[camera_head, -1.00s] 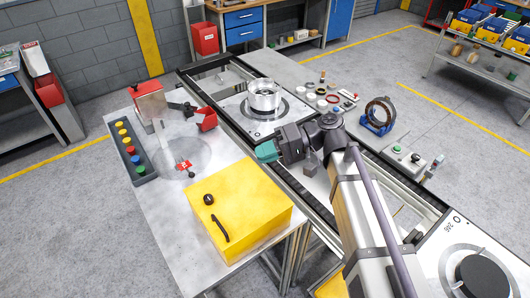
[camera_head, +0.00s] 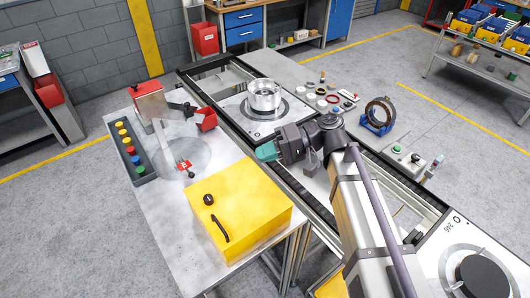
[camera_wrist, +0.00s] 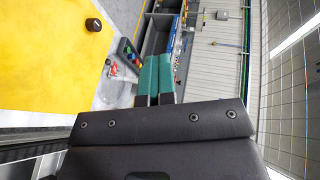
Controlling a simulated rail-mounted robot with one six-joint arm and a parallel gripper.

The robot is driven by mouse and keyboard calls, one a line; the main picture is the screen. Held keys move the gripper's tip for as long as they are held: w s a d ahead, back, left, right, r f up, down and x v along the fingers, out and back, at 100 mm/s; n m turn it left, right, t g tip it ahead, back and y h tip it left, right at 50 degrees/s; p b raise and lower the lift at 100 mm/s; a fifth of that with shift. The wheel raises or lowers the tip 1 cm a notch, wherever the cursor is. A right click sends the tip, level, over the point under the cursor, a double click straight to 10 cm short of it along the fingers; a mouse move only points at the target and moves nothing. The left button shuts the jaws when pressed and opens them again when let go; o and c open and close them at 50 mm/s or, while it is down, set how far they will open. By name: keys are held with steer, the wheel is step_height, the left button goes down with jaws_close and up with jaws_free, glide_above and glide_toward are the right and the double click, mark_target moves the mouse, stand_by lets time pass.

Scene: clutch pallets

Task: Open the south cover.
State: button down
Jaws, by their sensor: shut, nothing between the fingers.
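A closed yellow box-shaped cover (camera_head: 245,207) sits on the front part of the metal table. The handle is not visible in the wrist view.
A red-and-grey fixture (camera_head: 150,103) and a row of coloured buttons (camera_head: 131,150) stand on the table's far left. A small red-and-black part (camera_head: 184,166) lies near the cover. A pallet with a metal ring (camera_head: 264,96) sits on the track behind my gripper.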

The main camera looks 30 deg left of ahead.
steer(key=c, duration=1.9)
jaws_free()
steer(key=o, duration=0.7)
steer(key=shift+c, duration=0.2)
steer(key=p+v, duration=0.2)
steer(key=v, duration=0.9)
steer(key=shift+p, duration=0.35)
steer(key=shift+f, duration=0.1)
